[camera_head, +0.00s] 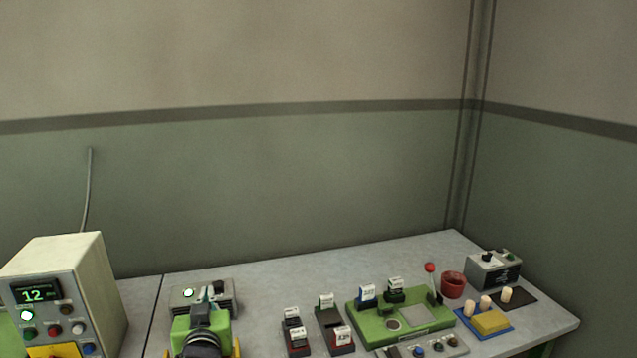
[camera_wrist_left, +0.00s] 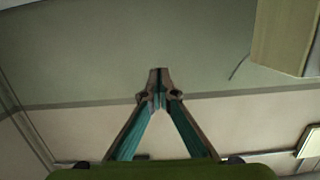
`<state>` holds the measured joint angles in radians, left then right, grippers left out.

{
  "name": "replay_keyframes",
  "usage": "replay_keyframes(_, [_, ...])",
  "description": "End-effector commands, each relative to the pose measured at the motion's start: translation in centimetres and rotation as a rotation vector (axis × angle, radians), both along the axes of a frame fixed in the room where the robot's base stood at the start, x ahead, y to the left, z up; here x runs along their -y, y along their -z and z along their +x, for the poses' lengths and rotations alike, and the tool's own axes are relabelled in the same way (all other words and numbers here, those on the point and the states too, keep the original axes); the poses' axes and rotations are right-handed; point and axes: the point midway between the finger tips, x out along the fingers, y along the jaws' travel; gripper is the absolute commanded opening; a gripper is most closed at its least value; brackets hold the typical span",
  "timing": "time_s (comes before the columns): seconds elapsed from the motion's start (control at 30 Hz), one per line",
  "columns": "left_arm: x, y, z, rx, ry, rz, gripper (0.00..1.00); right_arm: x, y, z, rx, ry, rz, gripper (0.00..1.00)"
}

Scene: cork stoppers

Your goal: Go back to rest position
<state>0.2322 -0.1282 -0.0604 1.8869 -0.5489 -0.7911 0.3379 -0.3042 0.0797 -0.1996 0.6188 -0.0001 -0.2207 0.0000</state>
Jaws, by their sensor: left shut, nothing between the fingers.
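My left gripper (camera_head: 217,290) shows at the lower left of the head view, at the end of my green and black arm, in front of a grey box on the table. In the left wrist view my left gripper (camera_wrist_left: 159,72) is shut, its two fingertips together and nothing between them. My right gripper is not in view.
A beige control box (camera_head: 95,285) with a display reading 12 stands left. The grey box (camera_head: 228,308) is partly hidden by my arm. Labelled blocks, a green fixture (camera_head: 431,327), a red cup (camera_head: 453,285) and pale corks (camera_head: 485,302) stand right. The table's back strip is clear.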

Motion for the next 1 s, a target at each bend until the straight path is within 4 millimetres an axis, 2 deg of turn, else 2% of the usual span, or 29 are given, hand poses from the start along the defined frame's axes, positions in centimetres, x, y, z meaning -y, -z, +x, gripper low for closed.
replay_keyframes(0.27, [-0.7, 5.8, -4.3, -0.154, 0.008, -0.012, 0.0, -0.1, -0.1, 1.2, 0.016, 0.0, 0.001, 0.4])
replay_keyframes(0.47, [-0.8, 11.3, -9.8, -0.328, 0.037, -0.022, 0.0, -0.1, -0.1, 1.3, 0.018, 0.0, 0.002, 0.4])
replay_keyframes(0.57, [-0.5, 14.8, -14.2, -0.455, 0.067, -0.028, 0.0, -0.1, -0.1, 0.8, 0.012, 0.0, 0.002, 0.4])
replay_keyframes(0.7, [0.4, 19.2, -22.0, -0.662, 0.139, -0.036, 0.0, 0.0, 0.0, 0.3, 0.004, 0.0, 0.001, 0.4])
replay_keyframes(0.8, [1.2, 21.0, -26.5, -0.776, 0.19, -0.039, 0.0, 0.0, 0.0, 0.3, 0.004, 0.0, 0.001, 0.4])
replay_keyframes(1.0, [2.5, 22.9, -33.8, -0.951, 0.282, -0.042, 0.0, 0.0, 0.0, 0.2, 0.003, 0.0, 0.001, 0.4])
